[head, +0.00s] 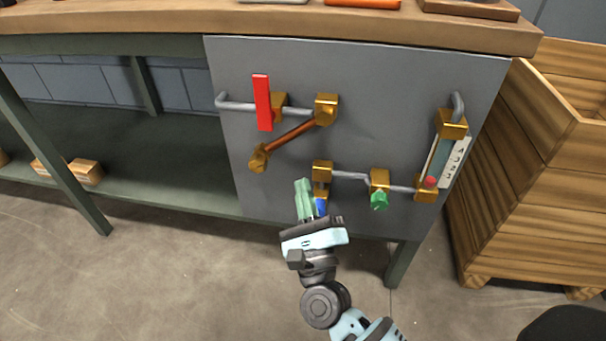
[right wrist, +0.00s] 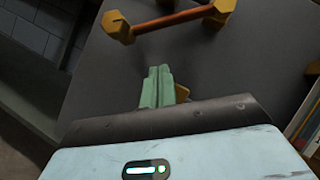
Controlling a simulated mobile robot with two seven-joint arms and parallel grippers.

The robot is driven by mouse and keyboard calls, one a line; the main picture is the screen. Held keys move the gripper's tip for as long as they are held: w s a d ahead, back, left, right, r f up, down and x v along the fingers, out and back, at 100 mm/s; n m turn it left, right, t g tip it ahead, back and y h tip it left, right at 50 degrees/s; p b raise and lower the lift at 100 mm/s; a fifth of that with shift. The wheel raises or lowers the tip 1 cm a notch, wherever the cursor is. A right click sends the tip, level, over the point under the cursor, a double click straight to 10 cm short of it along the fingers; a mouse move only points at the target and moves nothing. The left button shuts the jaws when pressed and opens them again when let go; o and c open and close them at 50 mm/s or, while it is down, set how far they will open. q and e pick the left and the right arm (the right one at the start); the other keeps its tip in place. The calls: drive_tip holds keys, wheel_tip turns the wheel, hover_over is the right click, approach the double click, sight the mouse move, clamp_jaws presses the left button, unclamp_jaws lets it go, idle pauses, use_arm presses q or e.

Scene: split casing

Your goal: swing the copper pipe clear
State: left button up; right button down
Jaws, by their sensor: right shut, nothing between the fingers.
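The copper pipe (head: 290,137) is mounted on the grey panel. It slants from a brass fitting (head: 326,108) at its upper right down to a brass end piece (head: 258,158) at its lower left. It also shows at the top of the right wrist view (right wrist: 168,20). My right gripper (head: 304,187) is below the pipe, apart from it, with its green fingers shut and empty. In the right wrist view its fingers (right wrist: 157,86) are together and point up toward the pipe. My left gripper is not in view.
A red lever (head: 262,102) stands left of the upper fitting. A lower pipe run carries a brass block (head: 322,171), a green knob (head: 379,200) and a gauge (head: 446,160) at right. A wooden crate (head: 540,170) stands right of the panel. The lower shelf (head: 160,182) is mostly bare.

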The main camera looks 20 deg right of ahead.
drive_tip(key=v, duration=0.7)
drive_tip(key=shift+a, duration=0.1)
drive_tip(key=shift+r+p, duration=0.1)
drive_tip(key=shift+p, duration=0.25)
